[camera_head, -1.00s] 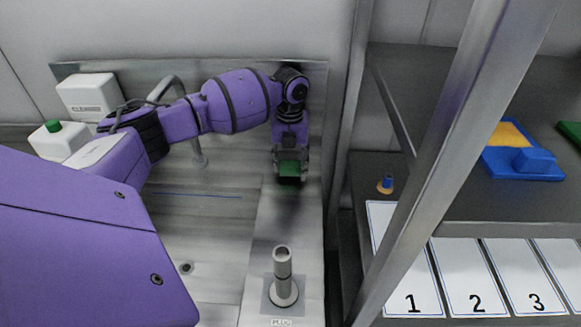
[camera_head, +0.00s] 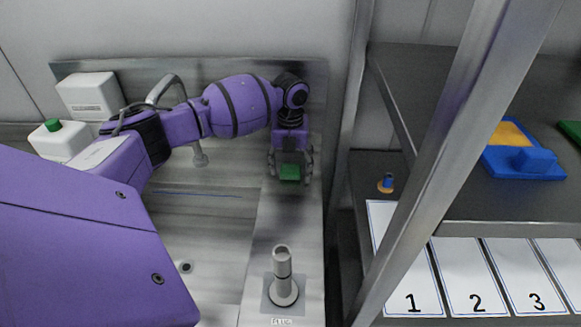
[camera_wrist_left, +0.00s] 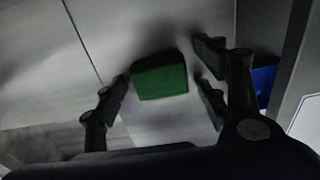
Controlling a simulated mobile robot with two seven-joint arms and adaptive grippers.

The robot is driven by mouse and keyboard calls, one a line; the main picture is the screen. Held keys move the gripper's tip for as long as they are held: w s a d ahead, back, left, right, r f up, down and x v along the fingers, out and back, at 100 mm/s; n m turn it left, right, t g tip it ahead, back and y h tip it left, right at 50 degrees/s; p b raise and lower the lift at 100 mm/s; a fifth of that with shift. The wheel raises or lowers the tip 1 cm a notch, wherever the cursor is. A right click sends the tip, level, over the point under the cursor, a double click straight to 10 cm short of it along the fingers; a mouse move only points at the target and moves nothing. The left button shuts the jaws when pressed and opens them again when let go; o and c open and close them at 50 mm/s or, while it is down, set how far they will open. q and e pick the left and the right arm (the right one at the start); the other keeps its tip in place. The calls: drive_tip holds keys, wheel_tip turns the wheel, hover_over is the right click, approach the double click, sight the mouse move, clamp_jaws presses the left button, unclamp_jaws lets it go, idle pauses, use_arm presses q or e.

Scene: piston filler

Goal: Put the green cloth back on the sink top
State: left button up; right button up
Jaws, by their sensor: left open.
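The green cloth (camera_head: 289,173) is a small green block-like piece on the metal sink top (camera_head: 262,232), on the strip right of the basin. It also shows in the left wrist view (camera_wrist_left: 159,77), lying on the pale surface. My left gripper (camera_head: 290,176) points down over the cloth with its fingers spread. In the left wrist view the open fingers (camera_wrist_left: 162,92) stand on either side of the cloth, apart from it. My right gripper is not in view.
A grey upright plug (camera_head: 283,272) stands on the sink top's front part. The tap (camera_head: 199,152) is behind the basin. A metal shelf post (camera_head: 455,150) and shelves with a blue tray (camera_head: 520,165) and numbered cards (camera_head: 412,290) are on the right.

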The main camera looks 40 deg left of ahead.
sight(290, 168)
use_arm(q)
wheel_tip(290, 168, up, 12)
drive_tip(key=shift+r, duration=0.2)
idle(0.4)
